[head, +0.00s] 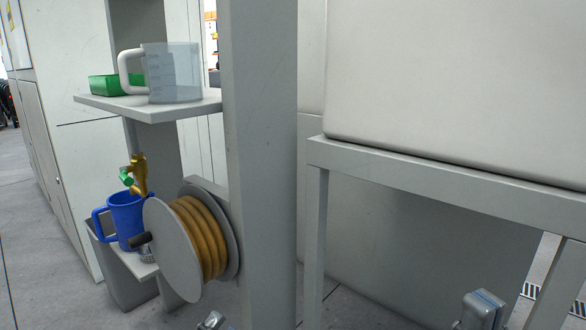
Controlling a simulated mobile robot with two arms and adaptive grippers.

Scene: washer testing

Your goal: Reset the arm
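My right gripper (480,312) shows only in part at the bottom edge, right of the middle, in front of the grey frame. Its fingers are mostly cut off, so I cannot tell whether it is open or shut. A small metal part at the bottom edge below the hose reel looks like the top of my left gripper (213,322). It is almost wholly out of the picture, and its fingers cannot be made out. I see nothing held by either one.
A grey post (262,160) stands left of centre, beside a hose reel (175,250). A shelf (125,108) holds a clear measuring jug (172,75) and a green tray (108,86). A blue jug (126,220) stands under a brass tap (139,172). A frame (440,190) carries a large white box (460,80).

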